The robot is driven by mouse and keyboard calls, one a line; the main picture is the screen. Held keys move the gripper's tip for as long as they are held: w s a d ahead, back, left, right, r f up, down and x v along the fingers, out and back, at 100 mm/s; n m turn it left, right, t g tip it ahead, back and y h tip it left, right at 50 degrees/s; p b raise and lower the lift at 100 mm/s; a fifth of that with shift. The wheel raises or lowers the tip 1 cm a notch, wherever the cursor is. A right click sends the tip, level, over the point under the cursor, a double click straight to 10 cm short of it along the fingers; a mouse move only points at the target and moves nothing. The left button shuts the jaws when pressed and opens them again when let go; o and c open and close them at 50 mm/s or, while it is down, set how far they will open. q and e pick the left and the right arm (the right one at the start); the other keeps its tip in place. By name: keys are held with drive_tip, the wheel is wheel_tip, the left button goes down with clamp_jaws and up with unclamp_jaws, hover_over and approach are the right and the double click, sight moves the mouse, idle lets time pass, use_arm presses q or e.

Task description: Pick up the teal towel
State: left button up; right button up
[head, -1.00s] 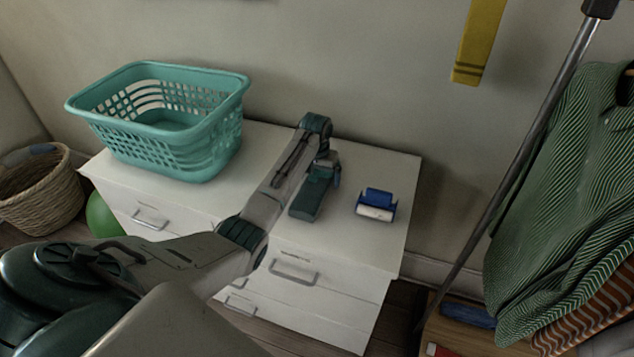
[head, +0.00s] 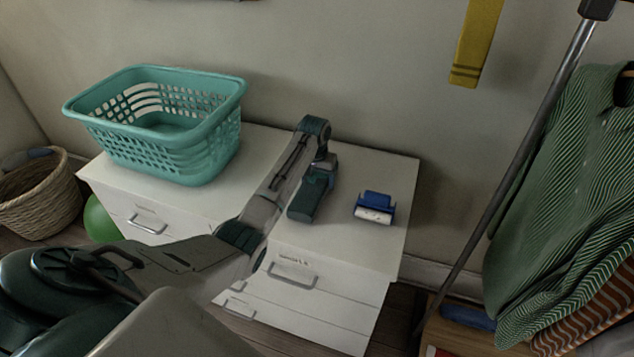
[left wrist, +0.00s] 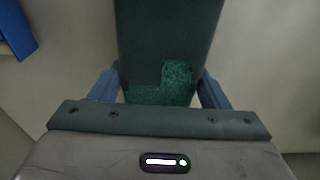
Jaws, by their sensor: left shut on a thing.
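The teal towel (head: 305,201) is a dark teal folded strip over the white cabinet's top, right of its middle. In the left wrist view the towel (left wrist: 165,35) runs from the top edge down between the jaws, with a brighter, rough teal patch at its near end. My left gripper (head: 320,178) reaches down from the bent wrist at the towel's far end. In the left wrist view its blue-grey fingers (left wrist: 160,90) press on both sides of the towel. I cannot tell whether the towel touches the cabinet top. My right gripper is not in view.
A teal laundry basket (head: 190,150) stands on the left of the white cabinet (head: 355,247). A blue lint roller (head: 375,207) lies right of the towel. A wicker basket (head: 38,200) and green ball (head: 102,220) are at far left. A metal pole and striped shirt (head: 565,210) are at right.

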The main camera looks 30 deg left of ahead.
sight(308, 215)
use_arm(q)
wheel_tip(308, 215, up, 3)
drive_tip(key=shift+f+b, duration=0.2)
drive_tip(key=shift+b, duration=0.35)
drive_tip(key=s+d, duration=0.1)
drive_tip(key=s, duration=0.3)
drive_tip(key=s+d+b, duration=0.1)
drive_tip(key=s+d, duration=0.1)
drive_tip(key=s, duration=0.1)
drive_tip(key=s+d+r, duration=0.1)
drive_tip(key=s+d, duration=0.1)
drive_tip(key=s, duration=0.2)
drive_tip(key=shift+s+r+b, duration=0.1)
drive_tip(key=shift+s+b, duration=0.2)
drive_tip(key=shift+s, duration=0.05)
drive_tip(key=shift+s+d+r+p, duration=0.15)
drive_tip(key=shift+s+d+p, duration=0.15)
drive_tip(key=shift+s, duration=0.2)
drive_tip(key=shift+s+d+r+p, duration=0.15)
drive_tip(key=shift+s+d+p, duration=0.1)
drive_tip(key=shift+s, duration=0.2)
drive_tip(key=shift+s+d, duration=0.1)
drive_tip(key=shift+s, duration=0.25)
drive_tip(key=shift+s+d, duration=0.1)
drive_tip(key=shift+s, duration=0.1)
drive_tip(key=shift+f, duration=0.1)
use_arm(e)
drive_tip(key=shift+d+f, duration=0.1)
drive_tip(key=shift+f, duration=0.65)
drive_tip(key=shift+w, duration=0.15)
